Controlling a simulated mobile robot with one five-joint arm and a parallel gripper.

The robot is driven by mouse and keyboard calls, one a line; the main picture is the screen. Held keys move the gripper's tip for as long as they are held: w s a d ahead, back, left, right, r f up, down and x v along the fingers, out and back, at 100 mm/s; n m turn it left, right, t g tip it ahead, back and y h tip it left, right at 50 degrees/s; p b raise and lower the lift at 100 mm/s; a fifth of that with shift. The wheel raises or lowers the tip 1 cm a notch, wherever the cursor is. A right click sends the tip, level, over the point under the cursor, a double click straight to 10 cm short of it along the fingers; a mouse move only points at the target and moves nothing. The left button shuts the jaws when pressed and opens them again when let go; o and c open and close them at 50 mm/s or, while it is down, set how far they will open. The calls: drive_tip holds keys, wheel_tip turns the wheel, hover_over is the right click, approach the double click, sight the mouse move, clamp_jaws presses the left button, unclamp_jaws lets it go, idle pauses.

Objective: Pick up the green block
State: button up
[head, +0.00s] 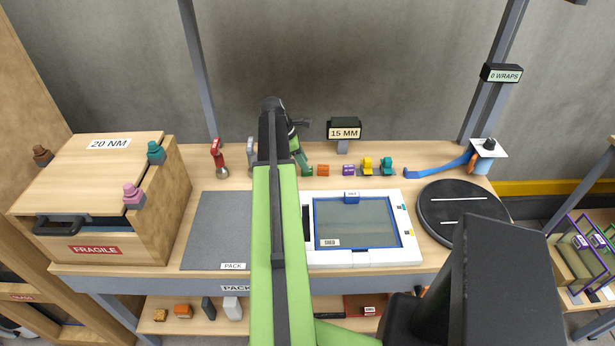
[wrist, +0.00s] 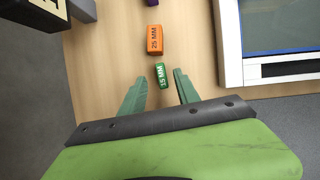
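The green block (wrist: 160,72), labelled 15 MM, lies on the wooden bench top in the wrist view. My gripper (wrist: 160,84) is open, with one green finger on each side of the block in the picture. Bare wood shows between the block and each finger. I cannot tell how far the fingertips are above the bench. In the head view the green block (head: 308,171) is a small patch at the left end of a row of blocks, beside my gripper (head: 302,164). My arm covers part of the bench there.
An orange block (wrist: 154,38), labelled 25 MM, lies just past the green one. A purple block (head: 348,170) and yellow (head: 367,164) and teal (head: 387,165) pieces continue the row. A white framed panel (head: 365,258) lies in front of the row. A 15 MM sign (head: 344,132) stands behind.

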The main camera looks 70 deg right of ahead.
drive_tip(key=b+x, duration=0.2)
drive_tip(key=x, duration=0.1)
drive_tip(key=shift+s+f, duration=0.2)
drive_tip(key=shift+f, duration=0.15)
drive_tip(key=shift+a+r, duration=0.1)
drive_tip(key=shift+r, duration=0.05)
clamp_jaws()
wheel_tip(320, 180, up, 5)
drive_tip(key=p, duration=0.5)
drive_tip(key=s+a+r+p, duration=0.4)
drive_tip(key=s+r+p, duration=0.2)
drive_tip(key=s, duration=0.5)
